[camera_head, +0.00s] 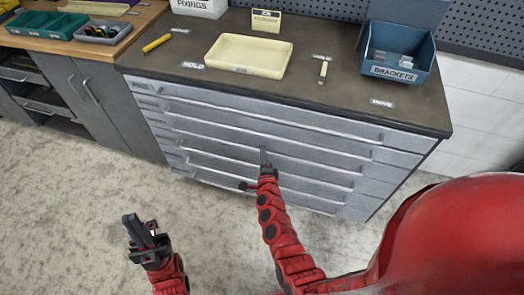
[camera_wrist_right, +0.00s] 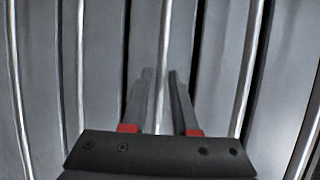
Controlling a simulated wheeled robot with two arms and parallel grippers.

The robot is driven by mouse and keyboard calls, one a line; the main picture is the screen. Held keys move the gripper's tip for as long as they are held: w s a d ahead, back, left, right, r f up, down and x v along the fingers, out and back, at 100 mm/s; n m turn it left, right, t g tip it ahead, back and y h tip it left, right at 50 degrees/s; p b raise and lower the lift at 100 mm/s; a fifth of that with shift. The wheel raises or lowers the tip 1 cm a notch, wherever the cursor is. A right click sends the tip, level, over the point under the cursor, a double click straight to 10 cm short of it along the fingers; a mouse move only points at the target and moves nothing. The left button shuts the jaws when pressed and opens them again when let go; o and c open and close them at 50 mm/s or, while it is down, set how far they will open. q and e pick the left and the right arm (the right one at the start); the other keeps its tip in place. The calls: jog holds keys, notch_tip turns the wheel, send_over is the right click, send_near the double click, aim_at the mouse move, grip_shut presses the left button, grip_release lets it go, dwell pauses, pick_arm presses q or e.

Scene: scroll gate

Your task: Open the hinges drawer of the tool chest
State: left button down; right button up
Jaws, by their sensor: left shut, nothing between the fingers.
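The grey tool chest (camera_head: 222,118) has several wide, shallow drawers with long bar handles, all shut as far as I see. I cannot read which drawer is marked hinges. My right gripper (camera_head: 264,156) reaches the chest front at the middle drawers. In the right wrist view its two fingers (camera_wrist_right: 160,72) stand apart, pointing at the drawer fronts, with a bright handle bar (camera_wrist_right: 161,105) showing between them. I cannot tell whether they touch the bar. My left gripper (camera_head: 138,232) is shut and empty, above the floor to the left, clear of the chest.
On the chest top are a cream tray (camera_head: 248,55), a blue brackets bin (camera_head: 398,65), a yellow-handled tool (camera_head: 157,43), a small hammer (camera_head: 323,72) and a fixings box (camera_head: 200,6). A wooden workbench (camera_head: 70,40) adjoins at left. The floor (camera_head: 70,200) in front is clear.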

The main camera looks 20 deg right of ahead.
jog(key=shift+x, duration=1.05)
grip_shut()
dwell(0.7)
